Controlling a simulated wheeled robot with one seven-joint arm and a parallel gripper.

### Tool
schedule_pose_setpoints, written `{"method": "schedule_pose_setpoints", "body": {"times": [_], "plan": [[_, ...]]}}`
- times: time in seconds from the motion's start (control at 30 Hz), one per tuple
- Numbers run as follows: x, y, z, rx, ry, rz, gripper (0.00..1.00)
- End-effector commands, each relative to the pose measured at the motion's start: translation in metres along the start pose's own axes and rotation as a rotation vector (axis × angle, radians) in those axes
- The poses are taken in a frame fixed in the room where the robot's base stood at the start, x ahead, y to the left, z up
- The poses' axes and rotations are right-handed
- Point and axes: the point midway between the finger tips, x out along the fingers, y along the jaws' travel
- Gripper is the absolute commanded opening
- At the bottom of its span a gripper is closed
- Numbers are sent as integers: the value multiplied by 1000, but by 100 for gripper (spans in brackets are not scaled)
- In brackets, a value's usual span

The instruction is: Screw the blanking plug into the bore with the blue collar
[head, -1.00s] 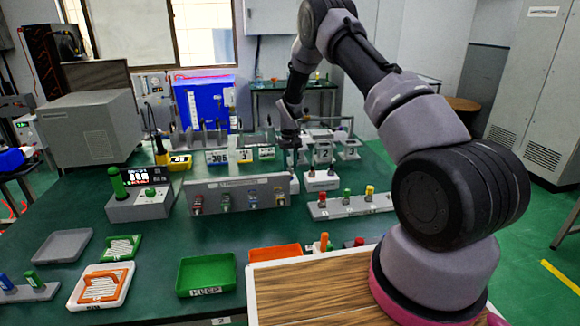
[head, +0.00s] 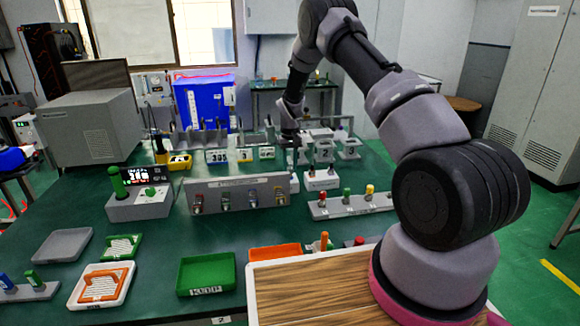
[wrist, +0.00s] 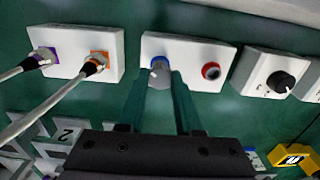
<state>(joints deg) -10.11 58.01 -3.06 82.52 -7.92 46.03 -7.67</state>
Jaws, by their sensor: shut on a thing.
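In the wrist view, my gripper (wrist: 162,82) is shut on a grey round plug (wrist: 160,78). The plug is at the bore with the blue collar (wrist: 158,61), on the left of a white block (wrist: 188,47). A small white mark shows on the plug. The plug and fingers hide most of that bore, so how deep the plug sits cannot be told. The bore with the red collar (wrist: 211,71) is on the right of the same block and looks empty. In the head view, my gripper (head: 291,150) is small at the far side of the table, its fingertips unclear.
In the wrist view, a white block (wrist: 75,52) at left has cables in its purple and orange sockets. A white box with a black knob (wrist: 281,82) stands at right. A yellow item (wrist: 292,158) lies lower right. A grey rack (head: 238,194) stands on the green table.

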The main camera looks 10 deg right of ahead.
Motion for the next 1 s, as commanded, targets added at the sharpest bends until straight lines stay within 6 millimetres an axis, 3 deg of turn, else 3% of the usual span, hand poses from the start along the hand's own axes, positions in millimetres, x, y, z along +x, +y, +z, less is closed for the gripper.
{"method": "schedule_pose_setpoints", "body": {"times": [0.97,1.0], "plan": [[10,0,0,0,-1,0,0],[11,0,0,0,0,0,37]]}}
